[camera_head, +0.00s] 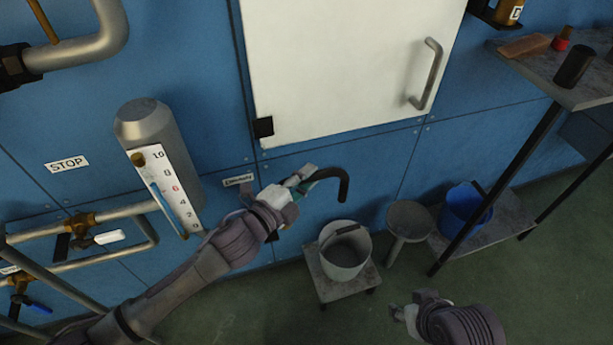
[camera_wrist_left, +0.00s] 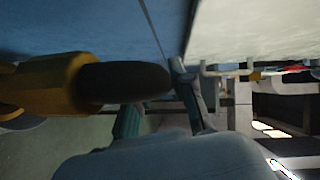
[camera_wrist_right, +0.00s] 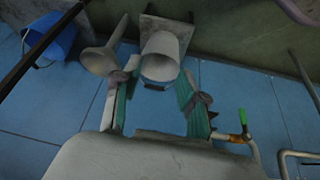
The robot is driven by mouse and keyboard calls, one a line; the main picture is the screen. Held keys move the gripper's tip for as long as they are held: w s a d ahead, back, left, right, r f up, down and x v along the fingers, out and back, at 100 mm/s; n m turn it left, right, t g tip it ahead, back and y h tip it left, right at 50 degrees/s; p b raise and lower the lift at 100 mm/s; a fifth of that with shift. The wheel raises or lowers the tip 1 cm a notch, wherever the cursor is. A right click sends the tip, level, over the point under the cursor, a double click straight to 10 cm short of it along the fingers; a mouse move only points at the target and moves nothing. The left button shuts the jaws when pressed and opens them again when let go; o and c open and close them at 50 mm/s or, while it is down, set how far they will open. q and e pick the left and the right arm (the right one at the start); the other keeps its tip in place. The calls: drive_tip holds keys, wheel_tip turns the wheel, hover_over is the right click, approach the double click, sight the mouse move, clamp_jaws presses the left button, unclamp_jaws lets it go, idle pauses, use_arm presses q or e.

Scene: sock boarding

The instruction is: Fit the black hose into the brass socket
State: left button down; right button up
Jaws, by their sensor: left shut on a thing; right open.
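The black hose (camera_head: 340,182) sticks out to the right of my left gripper (camera_head: 300,181) and bends down, in front of the blue wall below the white cabinet. My left gripper is shut on it. In the left wrist view, a dark hose-like piece (camera_wrist_left: 125,82) meets the brass socket (camera_wrist_left: 45,85) at left, beside my left fingers (camera_wrist_left: 158,105). I cannot tell whether it sits inside the socket or only overlaps it in view. The socket is hidden in the head view. My right gripper (camera_head: 405,315) is open and empty low at right; its fingers show apart in the right wrist view (camera_wrist_right: 153,105).
A grey bucket (camera_head: 345,255) stands on a low stand below the hose. A round stool (camera_head: 408,220) and a blue bucket (camera_head: 465,208) are to its right. A metal table (camera_head: 590,92) stands far right. Pipes with valves (camera_head: 85,222) and a gauge (camera_head: 165,190) are at left.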

drive_tip(key=shift+s, duration=0.2)
idle(0.5)
drive_tip(key=shift+s+d+f+g, duration=0.15)
drive_tip(key=shift+s+g, duration=0.2)
drive_tip(key=shift+s, duration=0.15)
drive_tip(key=shift+s+d+f+g, duration=0.1)
drive_tip(key=shift+s+d+g, duration=0.05)
drive_tip(key=shift+s+g, duration=0.3)
use_arm(q)
drive_tip(key=shift+r+p, duration=0.1)
drive_tip(key=shift+p, duration=0.25)
use_arm(e)
drive_tip(key=shift+r, duration=0.15)
drive_tip(key=shift+s+r, duration=0.1)
drive_tip(key=shift+s, duration=0.05)
drive_tip(key=shift+s+d, duration=0.1)
use_arm(q)
drive_tip(key=shift+p, duration=0.3)
use_arm(e)
drive_tip(key=shift+r, duration=0.1)
use_arm(q)
drive_tip(key=shift+f+b, duration=0.65)
drive_tip(key=shift+f, duration=0.4)
use_arm(e)
drive_tip(key=shift+w+a+t, duration=0.25)
drive_tip(key=shift+w+t, duration=0.15)
drive_tip(key=shift+w, duration=0.35)
drive_tip(key=shift+w+a+t, duration=0.2)
drive_tip(key=shift+w+t, duration=0.2)
drive_tip(key=shift+w, duration=0.3)
